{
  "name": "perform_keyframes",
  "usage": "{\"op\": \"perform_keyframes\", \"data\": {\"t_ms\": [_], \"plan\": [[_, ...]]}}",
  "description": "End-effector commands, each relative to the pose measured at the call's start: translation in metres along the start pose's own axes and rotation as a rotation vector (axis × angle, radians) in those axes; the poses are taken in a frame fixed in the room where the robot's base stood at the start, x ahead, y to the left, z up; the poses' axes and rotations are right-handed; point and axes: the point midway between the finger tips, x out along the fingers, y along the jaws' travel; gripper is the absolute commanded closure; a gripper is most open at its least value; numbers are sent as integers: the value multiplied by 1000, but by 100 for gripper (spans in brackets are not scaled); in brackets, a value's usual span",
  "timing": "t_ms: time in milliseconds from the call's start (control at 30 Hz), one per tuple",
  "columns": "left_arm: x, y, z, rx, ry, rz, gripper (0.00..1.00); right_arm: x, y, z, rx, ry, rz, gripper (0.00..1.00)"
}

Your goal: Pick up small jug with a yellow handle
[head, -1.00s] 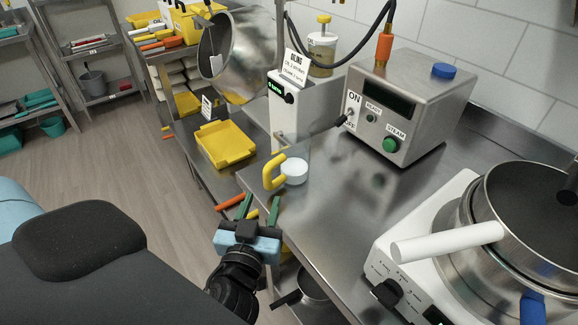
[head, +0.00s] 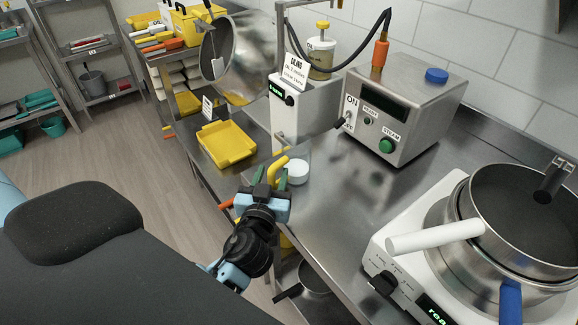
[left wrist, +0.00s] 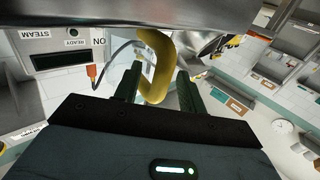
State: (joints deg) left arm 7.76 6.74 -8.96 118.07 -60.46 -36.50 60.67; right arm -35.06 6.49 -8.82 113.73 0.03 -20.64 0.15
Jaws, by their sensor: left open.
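The small jug (head: 297,172) stands on the steel counter (head: 350,205) near its left edge, with white showing in its body. Its yellow handle (head: 277,168) points to the left, toward my left gripper (head: 270,181). The gripper is open, with its two dark green fingers at the handle. In the left wrist view, the yellow handle (left wrist: 157,68) shows as a loop between the open fingers of my left gripper (left wrist: 158,88). I cannot tell whether either finger touches it. The jug's body is hard to make out in that view. My right gripper is not in view.
A steel steam box (head: 405,115) and a white dispenser (head: 300,110) stand behind the jug. A yellow tray (head: 227,143) lies to the left. A white hot plate (head: 395,240) with pots (head: 480,220) fills the right. The counter between jug and hot plate is clear.

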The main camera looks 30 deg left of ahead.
Motion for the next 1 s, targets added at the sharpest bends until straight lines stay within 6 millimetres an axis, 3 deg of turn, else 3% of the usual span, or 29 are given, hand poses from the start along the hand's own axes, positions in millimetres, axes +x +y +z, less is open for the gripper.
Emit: {"op": "perform_keyframes", "data": {"t_ms": [167, 467, 1000], "plan": [[0, 0, 1, 1, -2, 0, 61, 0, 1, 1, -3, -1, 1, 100], [0, 0, 1, 0, -1, 0, 100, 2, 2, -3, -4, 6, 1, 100], [0, 0, -8, -1, 2, 0, 100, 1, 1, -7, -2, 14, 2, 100]]}}
